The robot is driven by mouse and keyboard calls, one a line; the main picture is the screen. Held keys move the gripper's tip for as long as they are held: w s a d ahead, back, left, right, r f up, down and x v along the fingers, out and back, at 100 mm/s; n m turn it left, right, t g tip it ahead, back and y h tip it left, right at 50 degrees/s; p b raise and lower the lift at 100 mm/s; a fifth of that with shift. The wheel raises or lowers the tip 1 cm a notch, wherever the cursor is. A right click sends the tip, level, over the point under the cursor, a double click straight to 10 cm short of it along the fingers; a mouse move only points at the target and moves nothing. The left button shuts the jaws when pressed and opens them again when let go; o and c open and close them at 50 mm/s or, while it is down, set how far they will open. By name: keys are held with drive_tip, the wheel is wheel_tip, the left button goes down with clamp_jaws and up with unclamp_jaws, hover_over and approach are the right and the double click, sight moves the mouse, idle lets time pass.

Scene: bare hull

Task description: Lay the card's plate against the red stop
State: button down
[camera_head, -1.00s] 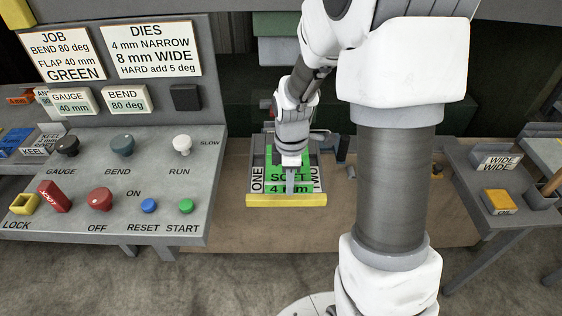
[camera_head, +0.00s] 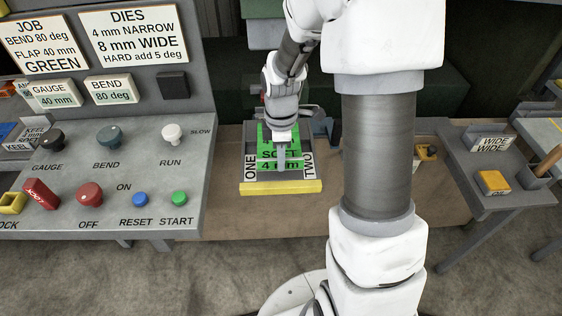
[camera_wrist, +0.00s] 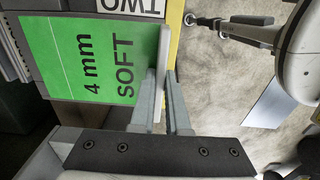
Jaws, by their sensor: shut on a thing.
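The green plate (camera_head: 268,153), marked "4 mm SOFT", is at a grey tray with a yellow front edge (camera_head: 281,188), between the labels ONE and TWO. My gripper (camera_head: 282,158) is above it, pointing down. In the wrist view the fingers (camera_wrist: 164,76) are shut on a pale grey upright strip (camera_wrist: 164,45) at the edge of the green plate (camera_wrist: 85,55). Whether the plate touches the tray I cannot tell. The job card (camera_head: 50,45) reads bend 80 deg, flap 40 mm, GREEN. The red stop is not clearly visible.
A control panel (camera_head: 110,165) with knobs and buttons stands at the left. My arm hides the middle right. A side table with a yellow OIL block (camera_head: 494,183) and a WIDE box (camera_head: 492,143) is at the right. A dark machine front lies behind the tray.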

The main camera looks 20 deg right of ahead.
drive_tip(key=w+d, duration=0.1)
drive_tip(key=w, duration=0.2)
drive_tip(key=w+d+f, duration=0.1)
drive_tip(key=w, duration=0.2)
drive_tip(key=w+d, duration=0.1)
drive_tip(key=w, duration=0.2)
drive_tip(key=shift+w+f, duration=0.3)
drive_tip(key=shift+w, duration=0.1)
drive_tip(key=w, duration=0.1)
drive_tip(key=w+d, duration=0.1)
drive_tip(key=w, duration=0.1)
drive_tip(key=w+f, duration=0.1)
drive_tip(key=shift+w+d, duration=0.15)
drive_tip(key=shift+w, duration=0.1)
drive_tip(key=shift+f+b, duration=0.35)
drive_tip(key=shift+f, duration=0.55)
drive_tip(key=shift+w+d, duration=0.25)
drive_tip(key=shift+w, duration=0.55)
drive_tip(key=shift+c, duration=1.8)
unclamp_jaws()
drive_tip(key=shift+f, duration=0.1)
drive_tip(key=shift+r+p, duration=1.6)
drive_tip(key=shift+r, duration=0.95)
